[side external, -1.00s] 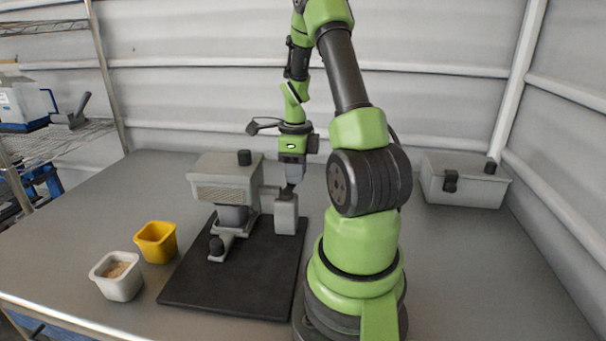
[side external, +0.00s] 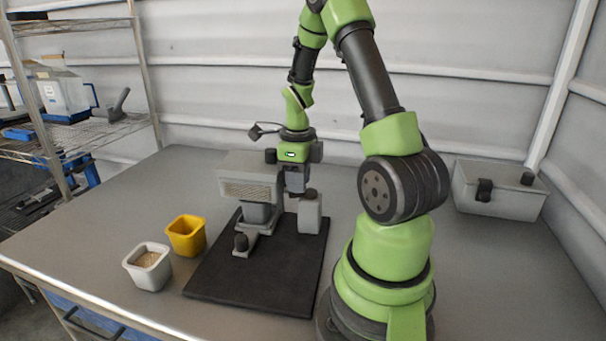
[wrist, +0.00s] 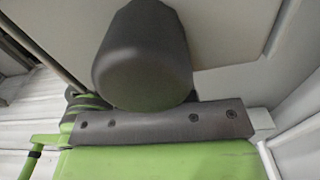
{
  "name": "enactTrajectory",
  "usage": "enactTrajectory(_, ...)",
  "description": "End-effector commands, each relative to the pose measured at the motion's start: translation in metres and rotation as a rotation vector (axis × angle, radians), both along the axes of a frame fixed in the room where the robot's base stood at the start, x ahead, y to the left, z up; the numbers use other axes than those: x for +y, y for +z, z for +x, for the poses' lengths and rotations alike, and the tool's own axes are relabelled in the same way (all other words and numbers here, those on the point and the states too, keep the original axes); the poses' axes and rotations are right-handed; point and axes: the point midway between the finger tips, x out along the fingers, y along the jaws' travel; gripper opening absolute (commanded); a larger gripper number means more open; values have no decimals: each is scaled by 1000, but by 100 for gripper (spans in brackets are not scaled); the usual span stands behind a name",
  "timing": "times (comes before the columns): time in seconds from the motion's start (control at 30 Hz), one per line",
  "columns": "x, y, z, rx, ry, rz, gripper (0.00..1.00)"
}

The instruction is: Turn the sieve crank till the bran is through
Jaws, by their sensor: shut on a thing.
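The grey sieve hopper (side external: 250,180) stands on a black mat (side external: 255,270) in the side external view. A dark knob (side external: 270,155) shows at its upper right, and another dark knob (side external: 240,243) is low at its front. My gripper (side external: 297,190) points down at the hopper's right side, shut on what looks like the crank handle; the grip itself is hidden. In the wrist view a dark rounded cylinder (wrist: 145,60) fills the upper middle. No bran shows inside the hopper.
A white tub (side external: 148,275) holding tan bran (side external: 147,259) and a yellow tub (side external: 187,240) stand left of the mat. A wire shelf (side external: 100,135) stands at the left. The table between is clear.

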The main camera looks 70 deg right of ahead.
Motion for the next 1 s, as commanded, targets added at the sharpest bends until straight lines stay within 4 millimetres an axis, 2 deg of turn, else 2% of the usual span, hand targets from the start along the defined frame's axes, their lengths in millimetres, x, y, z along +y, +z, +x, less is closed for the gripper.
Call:
enactTrajectory(0.4, 26, 0, -23, 2, -2, 4, 12)
enactTrajectory(0.63, 29, -1, -42, 4, -3, 5, 12)
enactTrajectory(0.8, 29, -1, -43, 4, -1, 6, 12)
enactTrajectory(0.83, 29, -1, -43, 4, -1, 6, 28)
enactTrajectory(0.9, 29, -1, -43, 4, -1, 6, 44)
enactTrajectory(1.0, 29, -1, -43, 3, -1, 4, 46)
